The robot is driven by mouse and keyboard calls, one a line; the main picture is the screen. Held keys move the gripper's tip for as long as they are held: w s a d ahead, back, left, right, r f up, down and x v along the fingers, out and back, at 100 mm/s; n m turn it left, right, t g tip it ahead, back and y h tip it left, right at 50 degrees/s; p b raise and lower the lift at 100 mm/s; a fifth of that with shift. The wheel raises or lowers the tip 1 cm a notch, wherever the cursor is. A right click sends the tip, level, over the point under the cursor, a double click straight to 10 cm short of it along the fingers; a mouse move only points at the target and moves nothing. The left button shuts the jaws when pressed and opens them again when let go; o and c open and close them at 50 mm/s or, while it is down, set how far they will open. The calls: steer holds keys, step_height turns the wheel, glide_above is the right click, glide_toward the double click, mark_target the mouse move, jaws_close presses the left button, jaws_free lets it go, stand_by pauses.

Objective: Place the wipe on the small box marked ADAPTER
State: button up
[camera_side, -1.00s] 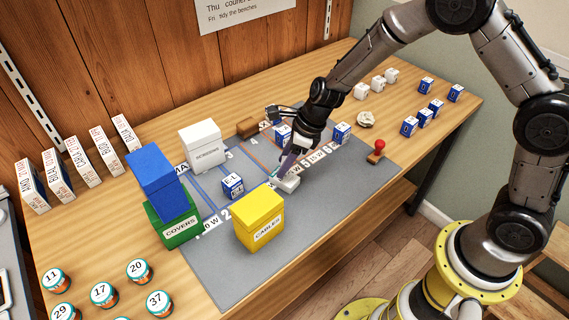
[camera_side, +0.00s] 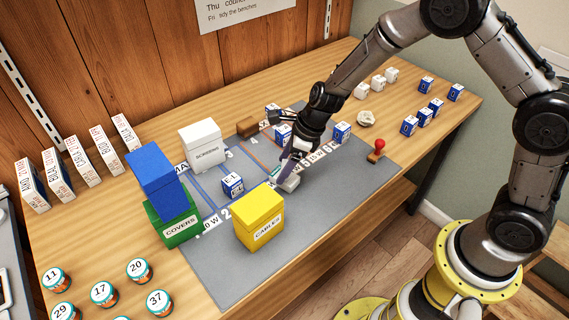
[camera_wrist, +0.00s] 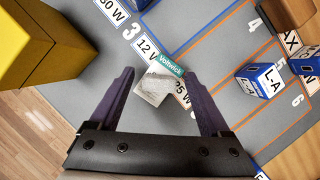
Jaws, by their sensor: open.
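In the side view the pale piece (camera_side: 290,183) is just below my gripper (camera_side: 287,165). My gripper (camera_wrist: 160,93) is open, with one dark purple finger on each side of the piece and visible gaps. The word ADAPTER is not readable on any box.
A yellow CABLES box (camera_side: 258,222) stands close at the left of my gripper. A blue-and-white box (camera_side: 232,185), a green COVERS box (camera_side: 172,227) and a white SCREENS box (camera_side: 200,147) stand beyond. A red-topped stamp (camera_side: 377,150) is right. The grey mat's front (camera_side: 330,205) is clear.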

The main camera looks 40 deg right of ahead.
steer(key=s+d+r+n, duration=0.3)
steer(key=s+r+n, duration=0.15)
steer(key=r, duration=0.45)
steer(key=s+d+r+n, duration=0.25)
steer(key=s+r, duration=0.25)
steer(key=r, duration=0.4)
steer(key=s+d+r+n+t+h, duration=0.1)
steer(key=s+d+r+n, duration=0.1)
steer(key=s+n, duration=0.7)
steer(key=s+d+r+n+t+h, duration=0.1)
steer(key=s+d+r+n+h, duration=0.1)
steer(key=s+n, duration=0.8)
steer(key=shift+s+d+r+n, duration=0.2)
steer(key=shift+d+r+n, duration=0.3)
steer(key=shift+d+r, duration=0.55)
